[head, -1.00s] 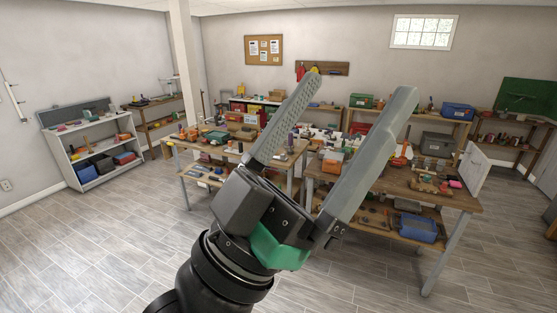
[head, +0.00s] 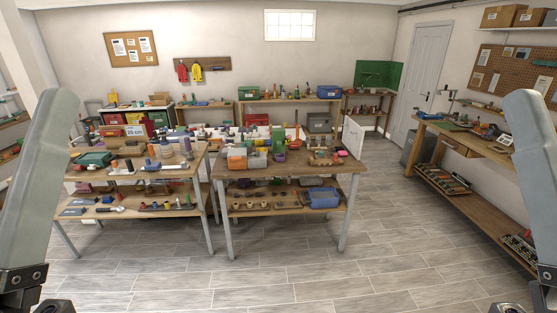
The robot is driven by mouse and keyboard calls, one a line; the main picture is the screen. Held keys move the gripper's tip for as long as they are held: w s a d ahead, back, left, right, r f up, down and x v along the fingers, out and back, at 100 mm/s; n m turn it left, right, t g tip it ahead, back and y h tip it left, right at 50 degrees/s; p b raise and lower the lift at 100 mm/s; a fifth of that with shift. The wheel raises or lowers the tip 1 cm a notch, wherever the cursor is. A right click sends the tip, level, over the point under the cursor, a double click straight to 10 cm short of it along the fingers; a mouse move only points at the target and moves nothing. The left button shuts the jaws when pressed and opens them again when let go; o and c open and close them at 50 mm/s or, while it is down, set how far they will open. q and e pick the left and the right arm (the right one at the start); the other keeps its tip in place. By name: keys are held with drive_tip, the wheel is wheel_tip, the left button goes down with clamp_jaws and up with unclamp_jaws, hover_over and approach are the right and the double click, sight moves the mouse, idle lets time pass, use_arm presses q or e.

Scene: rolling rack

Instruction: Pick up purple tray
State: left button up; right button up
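I cannot make out a purple tray for certain. A small purple item (head: 278,136) stands among the clutter on the right-hand workbench (head: 300,168), too small to identify.
A second cluttered workbench (head: 130,178) stands to the left of the first. A blue bin (head: 323,197) sits on the right-hand bench's lower shelf. A long wooden bench (head: 470,150) runs along the right wall. The tiled floor (head: 290,275) in front is clear.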

idle(0.3)
use_arm(q)
drive_tip(key=c, duration=0.8)
